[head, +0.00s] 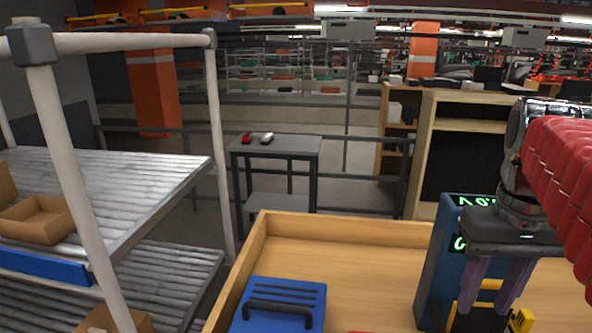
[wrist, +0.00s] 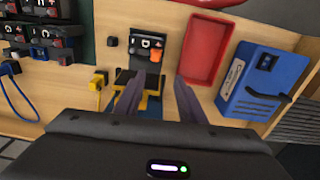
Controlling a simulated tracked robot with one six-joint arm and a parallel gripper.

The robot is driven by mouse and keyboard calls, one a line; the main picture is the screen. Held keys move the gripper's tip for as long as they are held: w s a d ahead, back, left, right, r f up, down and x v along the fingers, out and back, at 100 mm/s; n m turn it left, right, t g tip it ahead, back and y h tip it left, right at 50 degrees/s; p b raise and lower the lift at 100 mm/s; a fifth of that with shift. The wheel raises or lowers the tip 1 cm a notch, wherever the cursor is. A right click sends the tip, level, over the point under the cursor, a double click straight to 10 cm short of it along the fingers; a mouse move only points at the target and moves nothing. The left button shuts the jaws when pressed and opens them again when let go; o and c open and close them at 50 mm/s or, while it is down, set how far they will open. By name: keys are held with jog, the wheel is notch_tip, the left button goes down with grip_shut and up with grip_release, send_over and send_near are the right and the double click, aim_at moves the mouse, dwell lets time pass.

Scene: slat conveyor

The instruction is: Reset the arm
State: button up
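My gripper (head: 490,300) is at the right of the head view, pointing down over the wooden-rimmed workbench. In the wrist view my gripper (wrist: 158,82) has its two purple fingers apart, with nothing held between them. A black and yellow item (wrist: 150,103) lies below and partly behind the left finger. Yellow and black parts (head: 490,290) also show around the fingers in the head view. How far the fingertips are above the item, or whether they touch it, I cannot tell.
A blue case (head: 280,305), also in the wrist view (wrist: 262,85), lies beside a red tray (wrist: 208,52). A black unit with an orange switch (wrist: 148,50) is near the gripper. A blue box with green displays (head: 450,255) stands close by. A slat conveyor (head: 130,185) is left.

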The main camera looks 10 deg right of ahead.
jog(key=w+a+f+n+t, duration=0.1)
jog(key=a+f+t, duration=0.1)
jog(key=a+f, duration=0.4)
jog(key=a+f+n+t, duration=0.2)
jog(key=a+f, duration=0.4)
jog(key=a, duration=0.5)
jog(key=shift+w+a+f+t, duration=0.15)
jog(key=shift+w+t, duration=0.2)
jog(key=shift+t, duration=0.25)
jog(key=shift+s, duration=0.1)
jog(key=shift+c, duration=0.6)
